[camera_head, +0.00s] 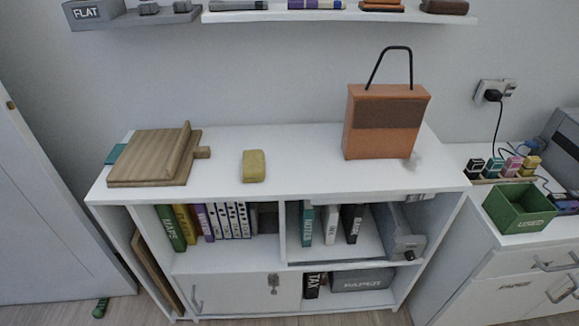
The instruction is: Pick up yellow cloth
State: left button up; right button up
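A small yellow cloth (254,166), folded into a block-like shape, lies on the white desk top (300,150), a little left of the middle. Its top and front faces show and nothing covers it. Neither my left nor my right gripper shows in the head view, and no part of either arm is near the cloth.
A wooden board stand (155,160) lies to the left of the cloth. An orange-brown bag with a black handle (385,122) stands to the right. A wall shelf (335,16) hangs above. Bare desk surrounds the cloth.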

aim_at(255, 168)
jog(key=z, duration=1.45)
jog(key=i, duration=1)
jog(key=u, duration=0.55)
